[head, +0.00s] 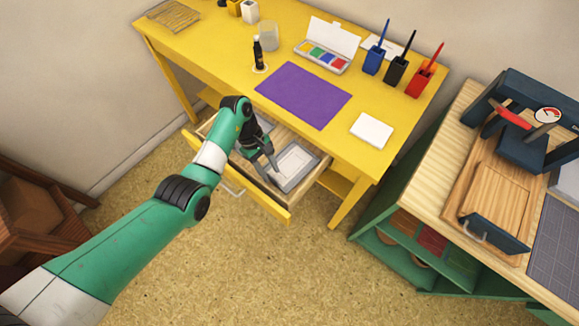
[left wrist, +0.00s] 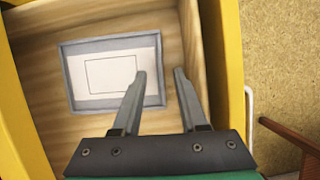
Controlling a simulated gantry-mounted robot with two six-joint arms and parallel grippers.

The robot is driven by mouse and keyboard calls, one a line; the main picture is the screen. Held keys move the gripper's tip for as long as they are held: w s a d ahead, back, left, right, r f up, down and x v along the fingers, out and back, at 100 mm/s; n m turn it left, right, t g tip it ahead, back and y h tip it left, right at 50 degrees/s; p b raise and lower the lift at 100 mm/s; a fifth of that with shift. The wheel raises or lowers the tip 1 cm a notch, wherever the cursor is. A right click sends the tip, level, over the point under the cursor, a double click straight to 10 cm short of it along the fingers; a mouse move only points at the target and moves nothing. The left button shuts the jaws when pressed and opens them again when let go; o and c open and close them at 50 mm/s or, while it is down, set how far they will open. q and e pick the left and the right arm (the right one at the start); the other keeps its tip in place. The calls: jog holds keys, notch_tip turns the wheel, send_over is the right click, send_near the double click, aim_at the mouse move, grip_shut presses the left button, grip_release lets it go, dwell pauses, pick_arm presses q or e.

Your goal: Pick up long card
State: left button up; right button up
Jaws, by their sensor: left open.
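A white card (left wrist: 113,72) with a thin dark rectangle outline lies in a grey tray (left wrist: 67,58) inside the open wooden drawer. In the head view, the pale card (head: 292,159) shows in the grey tray (head: 306,178), partly hidden by my gripper. My left gripper (head: 268,166) reaches down over the drawer, open and empty. In the left wrist view, its fingertips (left wrist: 161,73) are apart, over the tray's right side. I cannot tell their height above the card. My right gripper is not in view.
The yellow desk (head: 215,60) stands over the drawer (head: 240,183). On it are a purple mat (head: 304,95), a white block (head: 371,131), a paint box (head: 323,57), a dark bottle (head: 258,52) and pen cups. A green-sided bench (head: 400,215) stands right, with floor between.

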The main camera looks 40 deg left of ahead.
aim_at(272, 177)
pick_arm(q)
jog(key=b+x, duration=0.1)
jog(key=x, duration=0.2)
jog(key=shift+s+d+f, duration=0.1)
jog(key=shift+d+f, duration=0.1)
jog(key=shift+a+r, duration=0.1)
jog(key=shift+c, duration=0.3)
grip_shut()
dwell(0.7)
